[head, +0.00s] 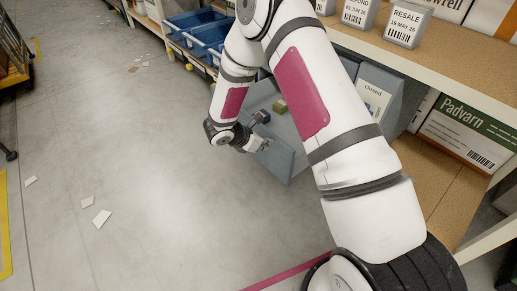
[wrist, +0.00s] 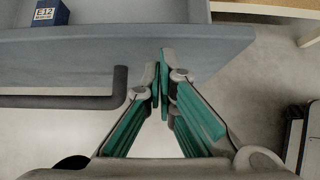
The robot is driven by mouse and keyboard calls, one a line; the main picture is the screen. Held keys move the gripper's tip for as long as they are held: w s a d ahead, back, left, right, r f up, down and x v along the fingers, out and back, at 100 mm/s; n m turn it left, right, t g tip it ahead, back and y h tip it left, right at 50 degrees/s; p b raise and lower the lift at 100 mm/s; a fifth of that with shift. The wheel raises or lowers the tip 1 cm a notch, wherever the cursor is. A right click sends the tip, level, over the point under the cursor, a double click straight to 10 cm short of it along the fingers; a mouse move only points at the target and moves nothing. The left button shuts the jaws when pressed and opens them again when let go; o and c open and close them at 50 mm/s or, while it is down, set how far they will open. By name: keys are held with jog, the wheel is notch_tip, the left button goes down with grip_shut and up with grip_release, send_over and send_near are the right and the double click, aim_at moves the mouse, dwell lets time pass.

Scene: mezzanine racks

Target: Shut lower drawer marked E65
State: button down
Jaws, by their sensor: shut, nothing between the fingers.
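A grey-blue drawer (head: 280,163) stands pulled out from the cabinet under the shelf in the head view. In the wrist view its front panel (wrist: 85,52) crosses the top of the picture. A dark bar handle (wrist: 121,88) sticks out from the front, left of my fingers. I see no E65 mark. My gripper (wrist: 161,75) is shut and empty, its tips at or close to the drawer front, right of the handle; contact is unclear. In the head view my gripper (head: 258,146) is small beside the drawer front. My arm hides part of the drawer and cabinet.
A blue box marked E12 (wrist: 48,14) and an olive block (head: 280,106) lie inside the drawer. A cabinet face (head: 373,97) carries a card reading "closed". Blue bins (head: 205,35) stand behind. The floor to the left is open, with scattered papers (head: 102,217).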

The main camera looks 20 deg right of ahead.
jog(key=shift+d, duration=0.15)
jog(key=w+d, duration=0.4)
jog(key=d, duration=0.9)
jog(key=w+d, duration=0.4)
jog(key=d, duration=0.9)
jog(key=shift+w, duration=0.2)
jog(key=shift+r, duration=0.15)
